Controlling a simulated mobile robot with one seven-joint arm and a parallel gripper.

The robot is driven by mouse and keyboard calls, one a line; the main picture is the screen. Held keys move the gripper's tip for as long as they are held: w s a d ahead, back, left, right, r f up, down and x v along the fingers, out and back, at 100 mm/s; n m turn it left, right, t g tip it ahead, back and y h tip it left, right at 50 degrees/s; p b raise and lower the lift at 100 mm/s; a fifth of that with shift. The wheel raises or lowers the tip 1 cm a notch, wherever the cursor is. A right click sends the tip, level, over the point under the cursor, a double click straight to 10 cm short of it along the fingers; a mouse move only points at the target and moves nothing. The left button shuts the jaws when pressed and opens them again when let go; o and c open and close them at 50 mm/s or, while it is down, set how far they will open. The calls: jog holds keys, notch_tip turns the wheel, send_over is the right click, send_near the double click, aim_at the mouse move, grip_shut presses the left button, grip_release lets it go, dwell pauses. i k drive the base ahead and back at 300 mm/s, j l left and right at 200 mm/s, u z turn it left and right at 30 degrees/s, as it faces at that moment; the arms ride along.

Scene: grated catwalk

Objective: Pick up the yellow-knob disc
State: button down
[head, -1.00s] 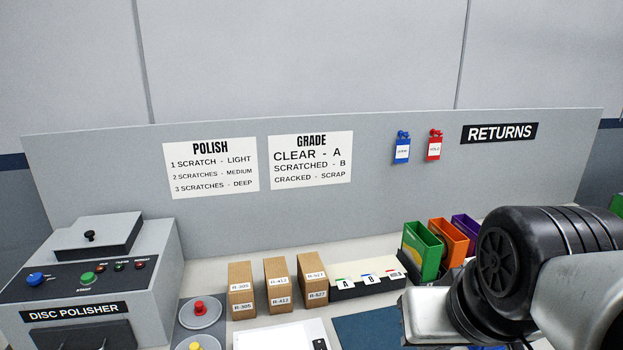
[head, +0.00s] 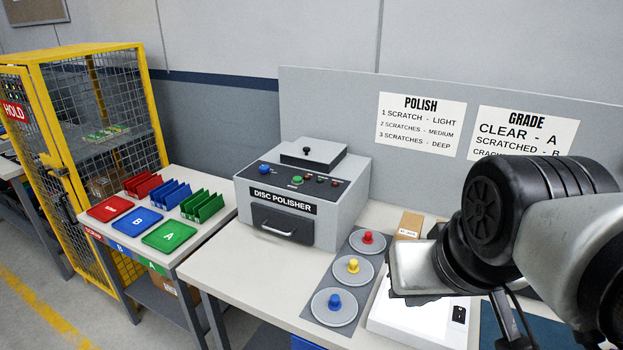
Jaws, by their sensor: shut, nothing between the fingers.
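The yellow-knob disc (head: 352,270) is a grey round disc with a yellow knob on top. It lies on a dark grey mat (head: 322,308) in the head view, in the middle of a row of three. Nothing covers the yellow-knob disc. My arm reaches in from the right, with its nearest visible part to the right of the discs. The fingers of my gripper do not show.
The disc polisher (head: 300,200) stands behind and left of the discs. A white box (head: 415,318) is close on their right. A side table (head: 150,262) with red, blue and green trays and racks is at left, before a yellow cage (head: 100,60). Bench (head: 235,275) left of the mat is clear.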

aim_at(352, 271)
jog(key=i+j+z, duration=0.15)
jog(key=j, duration=0.35)
jog(key=i+j+z, duration=0.2)
jog(key=j, duration=0.25)
jog(key=j+z, duration=0.15)
jog(key=j, duration=0.35)
